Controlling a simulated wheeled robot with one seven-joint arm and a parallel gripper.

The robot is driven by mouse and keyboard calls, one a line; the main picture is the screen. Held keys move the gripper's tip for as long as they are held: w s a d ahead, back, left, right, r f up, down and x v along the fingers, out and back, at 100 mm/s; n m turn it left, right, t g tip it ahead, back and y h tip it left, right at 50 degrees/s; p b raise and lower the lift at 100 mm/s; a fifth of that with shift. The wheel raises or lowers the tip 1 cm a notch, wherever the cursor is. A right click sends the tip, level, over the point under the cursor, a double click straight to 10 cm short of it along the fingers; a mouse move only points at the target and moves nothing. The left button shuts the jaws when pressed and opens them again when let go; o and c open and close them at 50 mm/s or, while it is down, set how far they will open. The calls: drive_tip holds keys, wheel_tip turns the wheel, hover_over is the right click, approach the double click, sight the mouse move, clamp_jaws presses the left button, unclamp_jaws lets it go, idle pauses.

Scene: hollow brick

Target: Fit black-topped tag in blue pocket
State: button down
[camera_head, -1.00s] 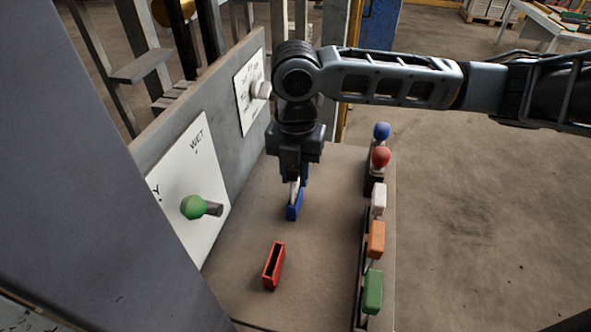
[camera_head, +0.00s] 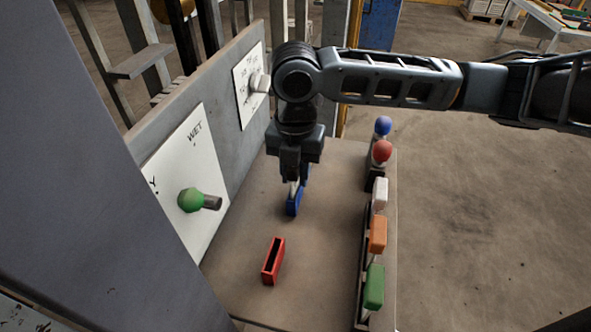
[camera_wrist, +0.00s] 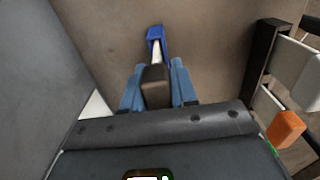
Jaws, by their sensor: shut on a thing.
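My gripper (camera_head: 293,178) points down over the board, above the blue pocket (camera_head: 293,206). In the wrist view its two blue fingers (camera_wrist: 157,88) are shut on the black-topped tag (camera_wrist: 155,76), with the black top between them. The tag's pale stem reaches away from the fingers to the blue pocket (camera_wrist: 155,33). The stem's far end overlaps the pocket's opening in the wrist view. I cannot tell how deep it sits, or whether it only rests at the rim. In the head view a sliver of the pale tag shows between the fingers and the pocket.
A red pocket (camera_head: 273,261) stands nearer on the board (camera_head: 325,240). Along the right edge are white (camera_head: 380,194), orange (camera_head: 378,234) and green (camera_head: 374,287) topped tags, with blue and red knobs behind. A panel with a green-knobbed lever (camera_head: 191,200) rises at left.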

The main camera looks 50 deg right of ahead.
drive_tip(key=shift+f, duration=0.4)
drive_tip(key=c, duration=0.8)
unclamp_jaws()
drive_tip(key=shift+r+b, duration=0.35)
drive_tip(key=shift+r, duration=3.55)
drive_tip(key=shift+s, duration=0.1)
